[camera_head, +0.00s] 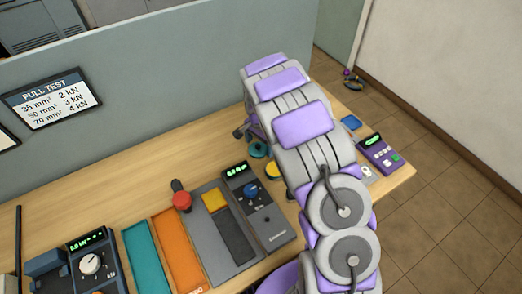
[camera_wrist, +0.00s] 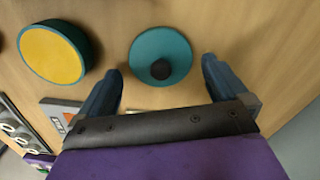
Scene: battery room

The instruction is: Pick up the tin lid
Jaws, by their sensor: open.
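The tin lid is a round teal disc (camera_wrist: 146,48) with a dark knob, lying on the wooden bench in the wrist view. In the head view the lid (camera_head: 258,151) shows partly beside my arm. My gripper (camera_wrist: 162,67) is open and empty, with one blue-grey finger on each side of the lid's lower part in the wrist view. I cannot tell how high the fingers are above the bench. A teal tin with a yellow face (camera_wrist: 50,53) stands left of the lid; the tin (camera_head: 273,171) is partly hidden by my arm in the head view.
A grey partition (camera_head: 160,110) runs behind the bench (camera_head: 130,195). A tester with a blue knob (camera_head: 258,208), a grey press with a red knob (camera_head: 220,240) and orange and teal mats fill the front. A purple meter (camera_head: 378,152) stands right of my arm.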

